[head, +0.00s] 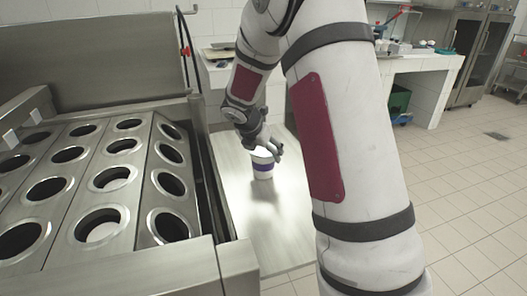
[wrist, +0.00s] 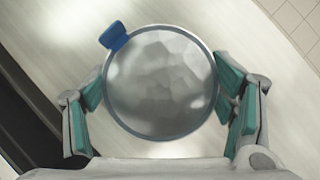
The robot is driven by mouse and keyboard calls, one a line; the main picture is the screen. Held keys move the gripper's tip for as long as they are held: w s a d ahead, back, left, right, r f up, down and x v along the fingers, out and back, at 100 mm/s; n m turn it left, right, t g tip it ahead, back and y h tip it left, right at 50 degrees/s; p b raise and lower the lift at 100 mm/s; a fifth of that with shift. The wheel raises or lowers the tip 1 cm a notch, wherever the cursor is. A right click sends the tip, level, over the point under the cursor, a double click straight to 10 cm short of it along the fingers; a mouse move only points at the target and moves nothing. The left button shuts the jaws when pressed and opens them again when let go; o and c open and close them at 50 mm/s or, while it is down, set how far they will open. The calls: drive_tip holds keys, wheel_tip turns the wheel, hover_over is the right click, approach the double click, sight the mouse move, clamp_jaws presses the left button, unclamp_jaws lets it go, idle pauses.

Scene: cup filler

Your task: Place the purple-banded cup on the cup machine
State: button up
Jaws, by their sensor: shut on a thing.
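The purple-banded cup (head: 263,169) is white with a purple band and stands upright at the steel side table. My gripper (head: 265,150) is around its upper part. In the wrist view, the cup's round top (wrist: 160,84) shows grey, lumpy contents and a blue tab at the upper left rim. The teal finger pads of my gripper (wrist: 160,98) flank the cup on both sides. I cannot tell whether the cup's base touches the table. The cup machine (head: 66,144) is at the left, a sloped steel top with rows of round holes; a few hold something white.
The steel side table (head: 270,232) is otherwise bare and lies right of the machine, with a dark gap at the machine's side. A raised steel panel (head: 90,50) stands behind the holes. A white tiled counter (head: 425,85) with small items is at the back.

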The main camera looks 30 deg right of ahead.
drive_tip(key=shift+f, duration=0.1)
drive_tip(key=o, duration=1.5)
